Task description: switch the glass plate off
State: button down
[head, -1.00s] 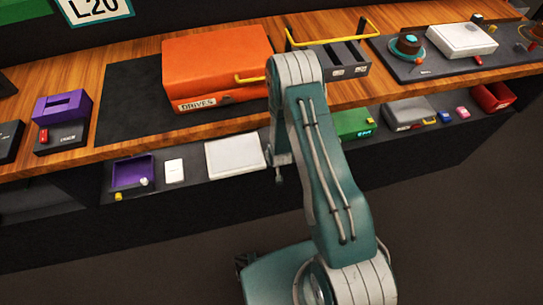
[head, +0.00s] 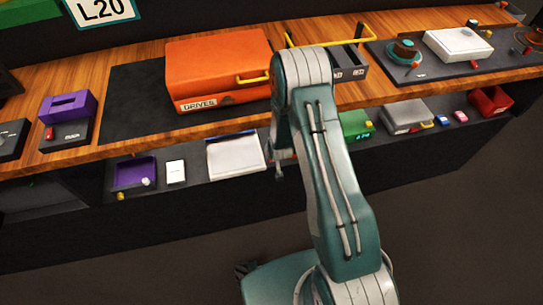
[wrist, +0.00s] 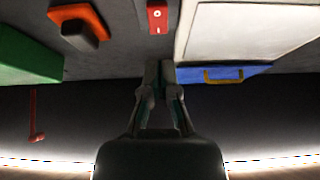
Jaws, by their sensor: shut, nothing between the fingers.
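No plate in view is clearly glass, so I cannot tell for certain which is meant. A pale flat slab (head: 455,44) with small red parts beside it lies on the upper bench at the right. My gripper (wrist: 160,82) is shut and empty, close to this blue part. In the head view my gripper (head: 279,172) hangs right of the white panel, partly hidden by my arm.
In the wrist view a red switch (wrist: 157,16), an orange base with a dark knob (wrist: 80,30), a green block (wrist: 25,57) and a red lever (wrist: 35,125) are near. An orange drives case (head: 215,65) and yellow rail (head: 335,40) stand on the upper bench.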

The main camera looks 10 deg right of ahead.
jog(key=s+r, duration=0.4)
jog(key=s, duration=0.3)
jog(key=shift+s+r, duration=0.2)
jog(key=shift+r, duration=0.1)
